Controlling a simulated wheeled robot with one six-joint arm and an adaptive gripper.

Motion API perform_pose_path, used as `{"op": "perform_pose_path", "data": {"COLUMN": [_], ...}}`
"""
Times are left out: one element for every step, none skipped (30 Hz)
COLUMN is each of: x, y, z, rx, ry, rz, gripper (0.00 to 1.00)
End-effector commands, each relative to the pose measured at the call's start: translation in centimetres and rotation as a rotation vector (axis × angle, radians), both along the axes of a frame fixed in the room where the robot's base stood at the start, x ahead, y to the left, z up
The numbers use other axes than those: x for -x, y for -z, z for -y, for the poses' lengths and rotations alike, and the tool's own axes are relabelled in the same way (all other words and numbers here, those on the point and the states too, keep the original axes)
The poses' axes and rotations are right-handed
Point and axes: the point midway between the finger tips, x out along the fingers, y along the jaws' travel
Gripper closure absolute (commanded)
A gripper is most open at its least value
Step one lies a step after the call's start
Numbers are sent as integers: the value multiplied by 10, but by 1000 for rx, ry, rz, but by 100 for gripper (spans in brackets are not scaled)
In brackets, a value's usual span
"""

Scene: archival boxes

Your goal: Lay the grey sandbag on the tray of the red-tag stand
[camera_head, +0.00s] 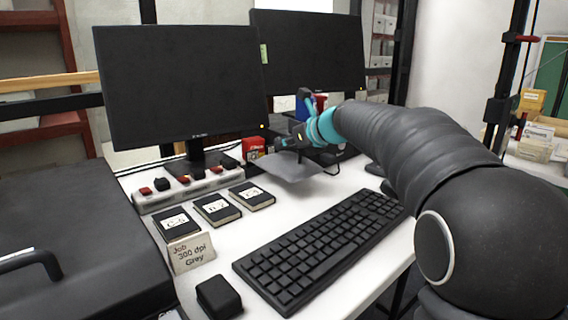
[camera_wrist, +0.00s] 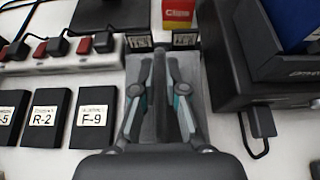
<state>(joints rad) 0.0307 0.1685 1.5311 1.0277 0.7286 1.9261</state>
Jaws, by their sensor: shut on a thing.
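My gripper (camera_head: 288,142) is low over the back middle of the desk, in front of the monitors. In the wrist view my gripper (camera_wrist: 160,64) has its fingers shut on a narrow dark grey thing (camera_wrist: 158,86) that runs lengthwise between them. It may be the grey sandbag, but its full shape is hidden. A flat grey plate (camera_head: 290,170) lies under the gripper, and it also shows around the fingers in the wrist view (camera_wrist: 198,100). I cannot tell whether the held thing touches the plate. No red tag or stand can be made out clearly.
Labelled black cases (camera_head: 212,208) and a power strip (camera_head: 184,188) lie left of the plate. A keyboard (camera_head: 318,247) is in front. A red Clips box (camera_wrist: 178,14) stands behind. A black device (camera_wrist: 270,75) is close on the right. Two monitors (camera_head: 180,85) rise behind.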

Motion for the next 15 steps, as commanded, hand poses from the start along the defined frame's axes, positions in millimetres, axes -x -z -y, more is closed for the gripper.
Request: {"op": "perform_pose_path", "data": {"x": [0, 0, 0, 0, 0, 0, 0, 0, 0, 0, 0, 0, 0, 0, 0], "y": [0, 1, 2, 4, 6, 10, 13, 17, 23, 27, 30, 34, 36, 38, 38], "z": [1, 1, 1, 2, 2, 2, 2, 2, 3, 3, 3, 3, 3, 3, 3], "rx": [-1, -1, 0, 0, 0, -1, -1, -1, -1, -1, -1, -1, -1, -1, 0], "ry": [2, 2, 3, 3, 3, 5, 5, 5, 5, 5, 5, 5, 5, 6, 5], "rz": [4, 4, 5, 5, 5, 4, 4, 3, 3, 3, 3, 3, 3, 4, 5], "gripper": [100, 100, 100, 100, 100, 100, 100, 100, 100, 100, 100, 100, 100, 100, 100]}}
